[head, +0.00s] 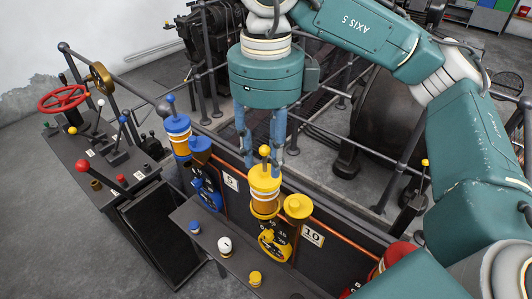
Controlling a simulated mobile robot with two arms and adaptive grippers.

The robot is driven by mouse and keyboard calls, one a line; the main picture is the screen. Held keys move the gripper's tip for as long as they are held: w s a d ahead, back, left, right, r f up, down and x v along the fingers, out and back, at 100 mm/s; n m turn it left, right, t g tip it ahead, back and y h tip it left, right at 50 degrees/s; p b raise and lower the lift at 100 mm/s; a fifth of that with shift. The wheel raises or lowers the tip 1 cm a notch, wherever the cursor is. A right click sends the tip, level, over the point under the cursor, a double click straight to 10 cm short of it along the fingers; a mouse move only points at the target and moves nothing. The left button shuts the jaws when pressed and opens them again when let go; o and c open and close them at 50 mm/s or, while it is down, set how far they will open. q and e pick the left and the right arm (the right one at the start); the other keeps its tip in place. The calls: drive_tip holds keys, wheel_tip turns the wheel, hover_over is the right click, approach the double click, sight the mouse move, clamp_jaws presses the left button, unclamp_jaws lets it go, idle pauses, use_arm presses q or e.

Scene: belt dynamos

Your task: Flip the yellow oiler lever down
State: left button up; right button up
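The yellow oiler (264,188) stands on the dark panel below the centre of the head view, beside the plate marked 10. Its lever (264,151), a short stem with a yellow ball on top, points up. My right gripper (262,160) reaches down from above with its fingers apart. The lever's ball appears in the gap between the fingers, and I see no clear contact. Part of the oiler's top edge lies close to the fingertips. My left gripper is not in view.
Yellow and blue gauges sit below. A red handwheel (64,98) and levers are on the left console. Railings and a large dynamo (385,125) stand behind.

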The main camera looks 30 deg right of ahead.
drive_tip(key=shift+s+a+f, duration=0.1)
drive_tip(key=shift+a+f, duration=0.1)
drive_tip(key=shift+f, duration=0.1)
drive_tip(key=shift+c, duration=1.1)
clamp_jaws()
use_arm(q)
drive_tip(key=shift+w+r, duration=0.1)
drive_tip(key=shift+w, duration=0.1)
